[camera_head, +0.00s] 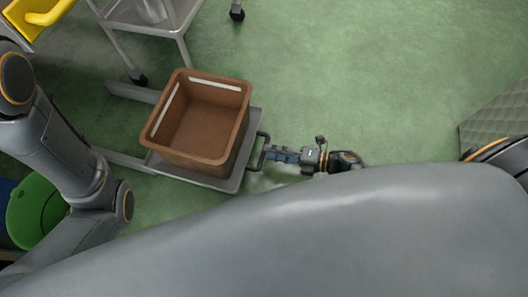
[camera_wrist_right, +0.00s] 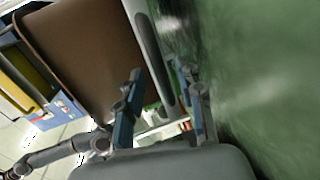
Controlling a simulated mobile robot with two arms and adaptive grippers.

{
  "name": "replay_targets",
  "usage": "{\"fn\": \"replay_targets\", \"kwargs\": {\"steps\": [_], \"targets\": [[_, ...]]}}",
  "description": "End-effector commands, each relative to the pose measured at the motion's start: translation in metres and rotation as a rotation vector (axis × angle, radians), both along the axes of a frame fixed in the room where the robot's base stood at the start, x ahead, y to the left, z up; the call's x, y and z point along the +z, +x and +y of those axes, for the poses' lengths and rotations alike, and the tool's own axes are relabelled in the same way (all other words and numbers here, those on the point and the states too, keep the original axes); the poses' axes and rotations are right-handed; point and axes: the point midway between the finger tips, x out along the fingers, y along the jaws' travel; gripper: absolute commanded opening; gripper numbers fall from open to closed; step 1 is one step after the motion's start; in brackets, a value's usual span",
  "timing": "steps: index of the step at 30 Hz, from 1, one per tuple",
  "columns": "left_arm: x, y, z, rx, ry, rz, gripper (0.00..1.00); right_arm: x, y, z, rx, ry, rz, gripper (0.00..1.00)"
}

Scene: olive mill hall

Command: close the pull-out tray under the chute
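The pull-out tray (camera_head: 215,182) is a flat grey plate on rails, extended over the floor. A brown crate (camera_head: 200,158), open and empty, stands on it. The tray's dark handle (camera_head: 261,151) projects from its right edge. My right gripper (camera_head: 273,154) is right at the handle. In the right wrist view its two blue fingers (camera_wrist_right: 162,108) are apart, and the handle bar (camera_wrist_right: 154,58) reaches toward the gap between them; I cannot tell whether they touch it. The crate also shows there (camera_wrist_right: 85,50). My left arm shows at the left, but its gripper is out of sight. The chute is not clearly visible.
A grey wheeled stand (camera_head: 155,22) is at the top left, with a yellow container (camera_head: 38,14) beside it. A green round bin (camera_head: 36,212) stands at the lower left. A quilted grey mat (camera_head: 498,118) lies at the right. The green floor between is clear.

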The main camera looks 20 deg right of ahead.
Motion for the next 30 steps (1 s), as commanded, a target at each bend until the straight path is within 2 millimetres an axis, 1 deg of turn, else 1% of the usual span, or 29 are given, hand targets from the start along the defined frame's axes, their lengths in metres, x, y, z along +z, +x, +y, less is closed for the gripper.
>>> {"fn": "replay_targets", "kwargs": {"steps": [1, 3, 6, 10, 17, 18, 23, 24, 30], "targets": [[-0.003, -0.005, 0.0, 0.0, 0.0, -0.014, 0.28, -0.004, 0.005, 0.008, 0.001, 0.002, -0.003, 0.37], [-0.003, -0.008, 0.0, 0.0, 0.001, -0.022, 0.28, -0.005, 0.01, 0.015, 0.001, 0.002, -0.002, 0.37], [-0.002, -0.011, -0.001, 0.001, 0.002, -0.03, 0.28, -0.007, 0.015, 0.022, 0.0, 0.0, -0.001, 0.37], [-0.002, -0.013, -0.001, 0.001, 0.002, -0.036, 0.28, -0.007, 0.018, 0.027, 0.0, 0.001, -0.001, 0.37], [-0.001, -0.013, -0.001, 0.001, 0.003, -0.036, 0.28, -0.006, 0.019, 0.028, 0.0, 0.001, -0.001, 0.37], [-0.001, -0.013, -0.001, 0.001, 0.002, -0.037, 0.28, -0.006, 0.018, 0.028, 0.0, 0.001, -0.001, 0.35], [-0.001, -0.014, -0.001, 0.001, 0.002, -0.037, 0.28, -0.006, 0.018, 0.027, 0.0, 0.0, 0.0, 0.02], [-0.001, -0.014, -0.001, 0.001, 0.002, -0.037, 0.28, -0.006, 0.018, 0.027, 0.0, 0.0, 0.0, 0.0], [-0.001, -0.014, -0.001, 0.0, 0.003, -0.037, 0.28, -0.007, 0.018, 0.027, 0.0, 0.0, 0.0, 0.0]]}}
